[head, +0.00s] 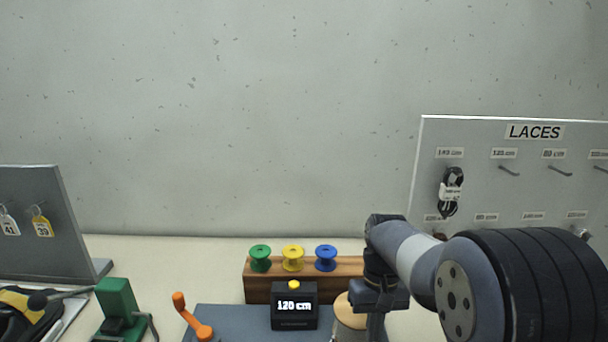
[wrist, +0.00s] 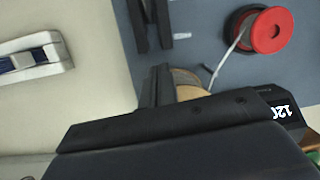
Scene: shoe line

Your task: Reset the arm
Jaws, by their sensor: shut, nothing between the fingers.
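My gripper (wrist: 158,78) shows in the wrist view as dark fingers, close together with nothing between them. In the head view my arm comes in from the right, and my gripper (head: 374,322) points down at the right side of the work mat (head: 235,318). It hangs in front of a pale wooden round piece (head: 347,312), which it partly covers. Its fingertips are hard to make out there. I cannot tell its exact height above the mat.
A black display (head: 294,308) reading 120 cm stands left of my gripper. Behind it, a wooden block (head: 258,290) carries green, yellow and blue spools. A red spool (wrist: 265,32) lies on the mat. The LACES board (head: 480,190) stands behind my arm. A green tool (head: 116,305) stands left.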

